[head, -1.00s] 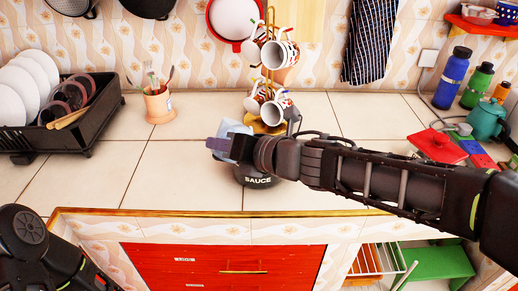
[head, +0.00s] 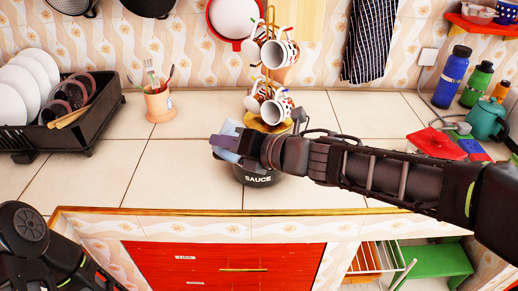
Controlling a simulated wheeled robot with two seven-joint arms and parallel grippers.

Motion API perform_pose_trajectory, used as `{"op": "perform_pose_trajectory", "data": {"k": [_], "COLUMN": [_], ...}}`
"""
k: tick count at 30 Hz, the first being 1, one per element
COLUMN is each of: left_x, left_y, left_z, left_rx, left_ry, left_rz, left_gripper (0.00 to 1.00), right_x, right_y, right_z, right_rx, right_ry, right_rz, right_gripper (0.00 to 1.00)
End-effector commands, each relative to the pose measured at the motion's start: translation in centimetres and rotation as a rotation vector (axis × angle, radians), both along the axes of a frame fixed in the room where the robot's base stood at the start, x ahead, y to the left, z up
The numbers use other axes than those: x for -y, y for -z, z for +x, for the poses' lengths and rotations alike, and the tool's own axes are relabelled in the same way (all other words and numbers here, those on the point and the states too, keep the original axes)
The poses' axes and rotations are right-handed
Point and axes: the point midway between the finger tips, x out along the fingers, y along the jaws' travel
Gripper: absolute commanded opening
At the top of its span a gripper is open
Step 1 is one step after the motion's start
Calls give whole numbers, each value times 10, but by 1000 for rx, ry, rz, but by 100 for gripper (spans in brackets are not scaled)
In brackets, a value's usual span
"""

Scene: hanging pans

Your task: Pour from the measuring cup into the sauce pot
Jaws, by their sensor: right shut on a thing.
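The dark sauce pot (head: 257,180), with SAUCE in white letters, stands on the tiled counter near its front edge. My right gripper (head: 226,148) is over the pot, with its arm coming in from the right. It is shut on a pale bluish cup (head: 229,129), the measuring cup as far as I can tell. The cup is largely hidden by the gripper, so its tilt and contents cannot be told. The gripper and wrist also hide the pot's opening. My left arm shows at the lower left, but its gripper is out of view.
A mug tree (head: 268,75) with several patterned mugs stands right behind the pot. A dish rack (head: 98,128) with plates is at the left, beside a utensil holder (head: 159,104). Bottles (head: 452,78) and a teal kettle (head: 487,119) are at the right. The counter left of the pot is clear.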

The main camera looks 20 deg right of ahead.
Motion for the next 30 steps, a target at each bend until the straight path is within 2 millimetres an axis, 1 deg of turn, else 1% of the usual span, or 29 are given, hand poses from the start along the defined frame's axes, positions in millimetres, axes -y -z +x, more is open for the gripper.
{"op": "perform_pose_trajectory", "data": {"k": [30], "left_x": [0], "left_y": [-7], "left_z": [0], "left_rx": [0], "left_ry": [0], "left_rz": [0], "left_gripper": [62], "right_x": [7], "right_y": [0], "right_z": [3], "right_rx": [-49], "right_ry": [-2], "right_rz": [113], "right_gripper": [0]}}
